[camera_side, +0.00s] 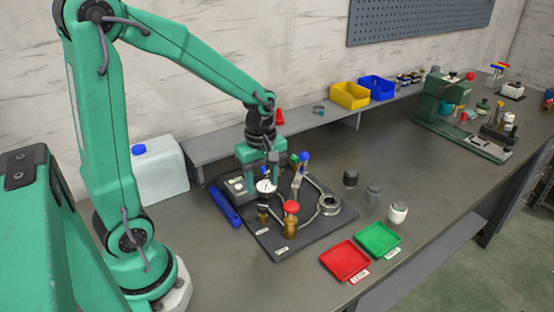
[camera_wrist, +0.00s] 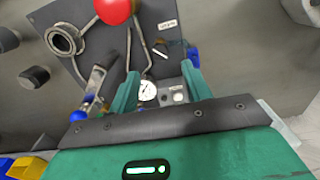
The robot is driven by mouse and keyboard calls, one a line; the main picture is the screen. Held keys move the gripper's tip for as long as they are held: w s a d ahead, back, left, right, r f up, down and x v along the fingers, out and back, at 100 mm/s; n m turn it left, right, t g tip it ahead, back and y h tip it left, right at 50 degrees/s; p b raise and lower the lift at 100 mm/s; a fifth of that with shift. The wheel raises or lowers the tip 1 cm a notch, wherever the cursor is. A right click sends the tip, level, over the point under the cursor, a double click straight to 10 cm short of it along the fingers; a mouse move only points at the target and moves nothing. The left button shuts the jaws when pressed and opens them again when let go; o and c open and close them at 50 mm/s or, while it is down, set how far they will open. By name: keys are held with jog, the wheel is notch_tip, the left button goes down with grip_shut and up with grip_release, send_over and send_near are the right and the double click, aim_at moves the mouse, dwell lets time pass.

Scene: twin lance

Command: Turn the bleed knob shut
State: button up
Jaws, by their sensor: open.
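A dark board (camera_side: 275,238) on the bench carries the fittings. A red round knob (camera_side: 291,206) tops a brass body near its front edge; the red knob also shows at the top of the wrist view (camera_wrist: 113,10). A blue-topped part (camera_side: 305,156) stands at the back, and the wrist view shows it at lower left (camera_wrist: 77,116). I cannot tell which is the bleed knob; the labels are too small to read. A white dial gauge (camera_side: 266,185) sits below my gripper (camera_side: 262,173). In the wrist view, the gauge (camera_wrist: 147,89) shows between my open fingers (camera_wrist: 160,70).
A round metal ring fitting (camera_side: 330,204) and curved tubes sit on the board. A blue bar (camera_side: 225,205) lies at its left. Red (camera_side: 345,260) and green (camera_side: 379,239) trays are in front; several small containers stand right. Yellow (camera_side: 350,95) and blue (camera_side: 377,87) bins are behind.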

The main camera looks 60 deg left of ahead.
aim_at(263, 205)
jog(key=shift+f, duration=3.5)
jog(key=c, duration=1)
jog(key=shift+m, duration=0.4)
jog(key=m, duration=0.3)
jog(key=shift+m, duration=2.4)
